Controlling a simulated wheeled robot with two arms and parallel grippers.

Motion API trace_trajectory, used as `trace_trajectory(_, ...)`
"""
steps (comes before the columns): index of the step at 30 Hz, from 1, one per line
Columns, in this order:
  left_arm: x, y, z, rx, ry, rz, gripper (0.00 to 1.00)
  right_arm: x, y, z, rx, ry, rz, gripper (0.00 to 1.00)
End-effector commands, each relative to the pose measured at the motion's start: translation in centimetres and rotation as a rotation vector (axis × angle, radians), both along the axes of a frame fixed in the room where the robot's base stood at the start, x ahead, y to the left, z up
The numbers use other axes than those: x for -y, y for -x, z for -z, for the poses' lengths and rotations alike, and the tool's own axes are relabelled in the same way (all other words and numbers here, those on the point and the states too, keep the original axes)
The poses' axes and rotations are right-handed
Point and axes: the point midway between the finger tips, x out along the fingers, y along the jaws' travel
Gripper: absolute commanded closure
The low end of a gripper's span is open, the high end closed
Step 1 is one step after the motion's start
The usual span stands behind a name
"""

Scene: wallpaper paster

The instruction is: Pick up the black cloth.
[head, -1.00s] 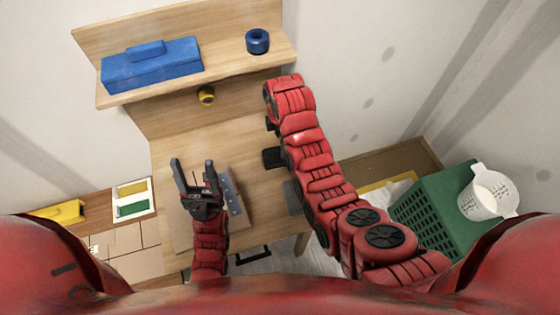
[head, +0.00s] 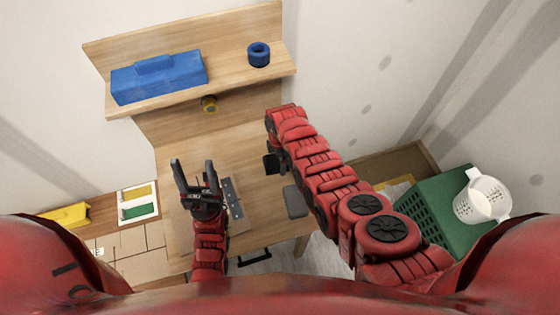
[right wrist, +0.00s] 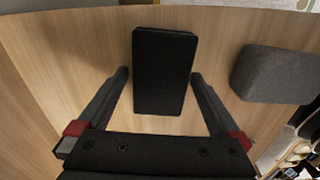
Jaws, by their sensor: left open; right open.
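The black cloth (head: 271,164) lies as a flat dark rectangle on the wooden table, partly covered by my right arm in the head view. In the right wrist view the cloth (right wrist: 165,70) appears as a folded black rectangle. My right gripper (right wrist: 160,76) is open, with one finger on each side of the cloth in that view; whether the fingers are at its height I cannot tell. In the head view my right gripper is mostly hidden by its own arm. My left gripper (head: 193,166) is open and empty over the table's left part.
A grey block (right wrist: 272,74) lies right of the cloth; it also shows in the head view (head: 295,201). A metal strip (head: 232,197) lies beside my left gripper. A shelf (head: 226,80) holds a blue toolbox (head: 158,78) and blue roll (head: 259,54). A green crate (head: 430,208) stands right.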

Motion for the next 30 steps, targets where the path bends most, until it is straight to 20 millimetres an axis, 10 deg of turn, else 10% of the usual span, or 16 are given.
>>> trace_trajectory(13, 0.0, 0.0, 0.03, 0.0, 0.0, 0.0, 0.38, 0.01, 0.07, 0.74, 0.001, -0.001, 0.001, 0.0)
trace_trajectory(25, 0.0, 0.0, 0.03, 0.0, 0.0, 0.0, 0.38, 0.0, 0.04, 0.71, 0.002, -0.001, 0.001, 0.7)
trace_trajectory(30, 0.0, 0.0, 0.03, 0.0, 0.0, 0.0, 0.38, 0.0, 0.03, 0.7, 0.002, -0.001, 0.001, 0.7)
